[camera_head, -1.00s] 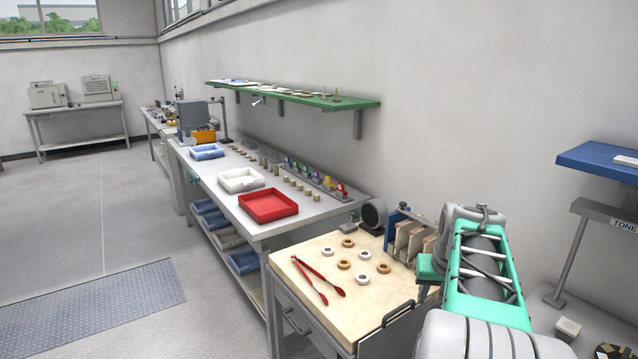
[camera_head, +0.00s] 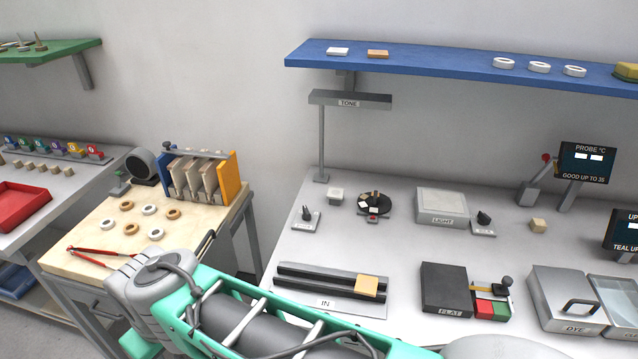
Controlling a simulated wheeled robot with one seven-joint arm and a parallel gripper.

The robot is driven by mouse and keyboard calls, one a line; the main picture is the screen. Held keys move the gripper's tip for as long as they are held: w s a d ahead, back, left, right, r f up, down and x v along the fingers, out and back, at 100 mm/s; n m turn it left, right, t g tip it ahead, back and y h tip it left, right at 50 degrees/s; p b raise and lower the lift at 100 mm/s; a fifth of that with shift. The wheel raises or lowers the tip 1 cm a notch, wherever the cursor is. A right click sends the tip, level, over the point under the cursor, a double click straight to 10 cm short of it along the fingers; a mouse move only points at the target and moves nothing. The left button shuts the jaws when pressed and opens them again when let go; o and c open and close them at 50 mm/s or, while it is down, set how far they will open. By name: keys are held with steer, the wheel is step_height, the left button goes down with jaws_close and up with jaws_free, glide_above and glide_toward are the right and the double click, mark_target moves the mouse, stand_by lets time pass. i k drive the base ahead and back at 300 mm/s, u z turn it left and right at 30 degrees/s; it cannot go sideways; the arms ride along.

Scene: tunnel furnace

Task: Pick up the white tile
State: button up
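A flat white tile (camera_head: 338,51) lies on the blue wall shelf (camera_head: 440,66), near its left end, with an orange-tan tile (camera_head: 378,53) to its right. Other small white pieces show on the grey table below: a pale block (camera_head: 336,194) under the TONE stand and small pieces on a dark disc (camera_head: 375,204). I cannot tell whether any of these is also a tile. My green and grey arm crosses the bottom of the view, in front of the table. My gripper's fingers are not in view, and nothing held is visible.
The table (camera_head: 300,250) carries a LIGHT box (camera_head: 441,204), an IN rail (camera_head: 330,284) with a tan block, a FLAT block (camera_head: 446,287), a DYE box (camera_head: 568,300) and display screens. White rings (camera_head: 503,62) lie farther right on the shelf. A wooden bench (camera_head: 95,238) stands left.

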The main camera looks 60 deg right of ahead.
mark_target(333, 193)
steer(key=z, duration=2.5)
steer(key=k, duration=1)
steer(key=u, duration=0.7)
steer(key=i, duration=1.2)
steer(key=z, duration=0.15)
